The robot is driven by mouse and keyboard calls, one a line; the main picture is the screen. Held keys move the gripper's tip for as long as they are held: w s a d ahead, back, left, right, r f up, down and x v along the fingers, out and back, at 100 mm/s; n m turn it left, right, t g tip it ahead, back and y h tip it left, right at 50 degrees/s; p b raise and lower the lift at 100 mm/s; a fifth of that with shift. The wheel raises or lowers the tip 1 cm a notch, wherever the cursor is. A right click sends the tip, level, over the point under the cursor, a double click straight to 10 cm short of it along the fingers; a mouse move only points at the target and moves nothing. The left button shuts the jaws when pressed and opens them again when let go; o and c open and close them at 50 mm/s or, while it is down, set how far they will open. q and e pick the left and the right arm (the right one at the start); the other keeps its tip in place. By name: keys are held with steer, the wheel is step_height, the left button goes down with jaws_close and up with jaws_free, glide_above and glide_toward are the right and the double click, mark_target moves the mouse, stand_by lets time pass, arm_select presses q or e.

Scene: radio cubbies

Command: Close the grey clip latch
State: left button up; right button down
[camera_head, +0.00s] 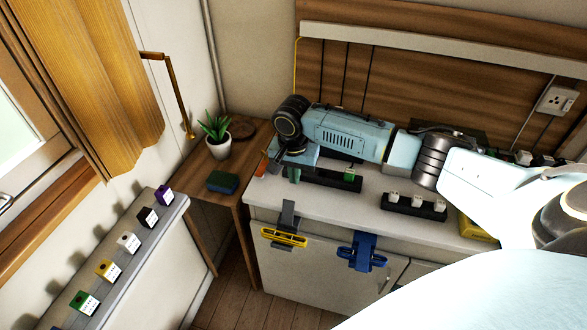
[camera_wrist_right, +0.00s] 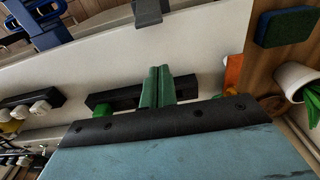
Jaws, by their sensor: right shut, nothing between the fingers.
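A grey clip (camera_head: 288,214) sits at the front edge of the white counter, above a yellow bar (camera_head: 284,238) on the cabinet front. Whether the clip is open or closed is unclear. The grey clip also shows in the right wrist view (camera_wrist_right: 150,12), at the top edge and partly cut off. My right gripper (camera_head: 294,174) is over the counter, behind the clip and apart from it. Its green fingers (camera_wrist_right: 157,86) are together in the wrist view, with nothing between them. My left gripper is not in view.
A blue latch (camera_head: 362,252) is right of the grey clip. Black strips (camera_head: 413,206) with small cubes lie on the counter. A potted plant (camera_head: 217,140) and a blue-green sponge (camera_head: 223,182) stand on the wooden side table. Labelled cubes line the left ledge (camera_head: 130,250).

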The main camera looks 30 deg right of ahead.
mark_target(288, 213)
step_height(288, 213, down, 4)
steer(key=shift+d+f+b, duration=0.1)
steer(key=shift+b, duration=0.35)
steer(key=shift+s+a+r+p, duration=0.2)
steer(key=shift+s+a+r, duration=0.1)
steer(key=shift+s+a, duration=0.25)
steer(key=shift+s+a+r+p, duration=0.15)
steer(key=shift+s+a+r, duration=0.2)
steer(key=shift+a, duration=0.25)
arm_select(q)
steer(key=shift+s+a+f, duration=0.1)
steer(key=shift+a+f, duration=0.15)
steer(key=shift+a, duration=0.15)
arm_select(e)
steer(key=shift+s+a, duration=0.3)
steer(key=shift+a, duration=0.05)
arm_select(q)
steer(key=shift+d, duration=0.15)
